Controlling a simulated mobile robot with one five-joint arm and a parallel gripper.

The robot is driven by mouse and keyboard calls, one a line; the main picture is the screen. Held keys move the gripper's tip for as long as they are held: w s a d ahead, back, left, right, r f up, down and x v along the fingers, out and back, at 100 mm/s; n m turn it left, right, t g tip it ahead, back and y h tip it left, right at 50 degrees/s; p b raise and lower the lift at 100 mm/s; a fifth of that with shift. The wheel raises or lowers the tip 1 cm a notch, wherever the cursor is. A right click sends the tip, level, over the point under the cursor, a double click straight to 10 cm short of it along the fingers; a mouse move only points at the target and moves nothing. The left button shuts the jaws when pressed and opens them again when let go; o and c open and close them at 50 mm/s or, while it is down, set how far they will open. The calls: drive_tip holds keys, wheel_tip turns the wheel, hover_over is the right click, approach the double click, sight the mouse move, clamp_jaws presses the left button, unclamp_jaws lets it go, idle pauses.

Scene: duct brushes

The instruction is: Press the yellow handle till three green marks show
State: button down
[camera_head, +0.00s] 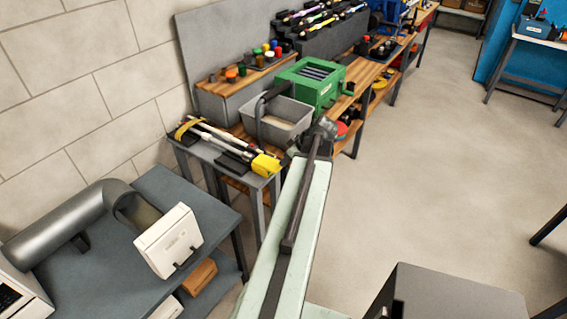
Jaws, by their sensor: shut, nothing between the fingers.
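A device with pale rods and dark blocks (222,142) lies on a small grey table. A yellow block-like part (265,164) sits at its near right end, and a yellow strap-like part (186,129) at its far left end. I cannot tell for sure which one is the handle. No green marks can be made out on the device at this size. My gripper (324,130) is dark and small at the far end of my pale green arm. It is shut and empty, to the right of the near yellow part and apart from it in the picture.
A grey bin with a handle (283,134) and a green box (312,88) stand behind the device. A grey duct pipe (62,232) and a white panel box (168,241) are on the near left table. Open floor (450,150) lies to the right.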

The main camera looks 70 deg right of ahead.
drive_tip(key=shift+s+f, duration=0.15)
drive_tip(key=shift+f, duration=0.2)
drive_tip(key=shift+s, duration=0.1)
drive_tip(key=p+v, duration=1)
drive_tip(key=v, duration=0.3)
drive_tip(key=shift+p, duration=0.35)
drive_tip(key=shift+r, duration=0.1)
